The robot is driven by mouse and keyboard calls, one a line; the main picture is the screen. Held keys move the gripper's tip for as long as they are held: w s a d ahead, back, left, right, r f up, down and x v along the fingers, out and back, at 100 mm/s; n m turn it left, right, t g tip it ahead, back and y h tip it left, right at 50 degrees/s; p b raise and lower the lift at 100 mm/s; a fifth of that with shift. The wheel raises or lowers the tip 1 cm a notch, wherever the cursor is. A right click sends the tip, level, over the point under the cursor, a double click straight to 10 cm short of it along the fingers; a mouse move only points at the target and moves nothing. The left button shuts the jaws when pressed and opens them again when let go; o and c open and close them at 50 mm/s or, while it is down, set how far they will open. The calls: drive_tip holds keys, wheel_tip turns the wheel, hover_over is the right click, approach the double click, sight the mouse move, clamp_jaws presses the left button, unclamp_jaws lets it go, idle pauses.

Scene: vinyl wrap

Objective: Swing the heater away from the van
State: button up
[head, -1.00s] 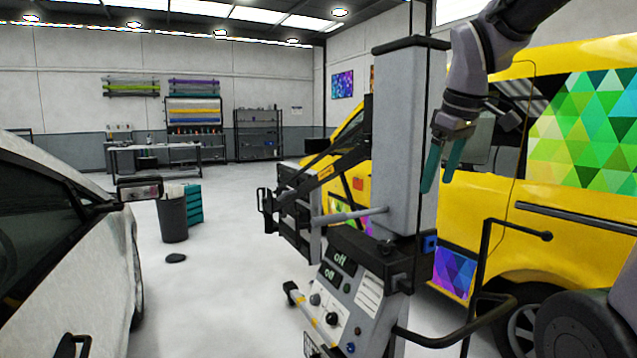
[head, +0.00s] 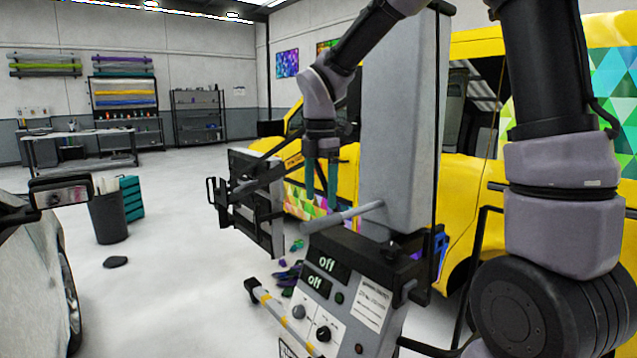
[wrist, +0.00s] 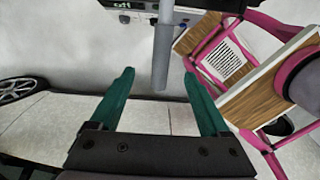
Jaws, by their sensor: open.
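The heater stands in the middle of the head view. It has a tall grey column (head: 400,120), a control box (head: 340,290) with two displays reading "Off", and a dark framed heater head (head: 255,205) out to the left. The head is close in front of the yellow van (head: 470,205) in the picture. A grey handle bar (head: 343,217) sticks out leftward from the column. My gripper (head: 321,205) points down at the bar, open, with teal fingers. In the wrist view the bar (wrist: 162,60) runs between the open fingers (wrist: 157,80); contact cannot be told.
A white car (head: 30,270) stands at the left, with a dark bin (head: 108,218) and teal drawers (head: 130,200) behind it. Dark items (head: 288,275) lie on the floor behind the control box. A pink frame with wooden boards (wrist: 235,70) shows in the wrist view. Open floor lies left of the heater.

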sight(321, 218)
drive_tip(key=shift+f, duration=3.9)
clamp_jaws()
drive_tip(key=shift+s, duration=0.1)
drive_tip(key=shift+s+d, duration=0.4)
drive_tip(key=shift+s, duration=0.25)
drive_tip(key=shift+s+d, duration=0.4)
drive_tip(key=shift+s, duration=0.25)
drive_tip(key=shift+s+d, duration=0.8)
drive_tip(key=shift+s, duration=0.35)
drive_tip(key=shift+w+a, duration=0.1)
drive_tip(key=shift+w, duration=0.05)
drive_tip(key=shift+s+d, duration=0.3)
drive_tip(key=shift+d, duration=0.05)
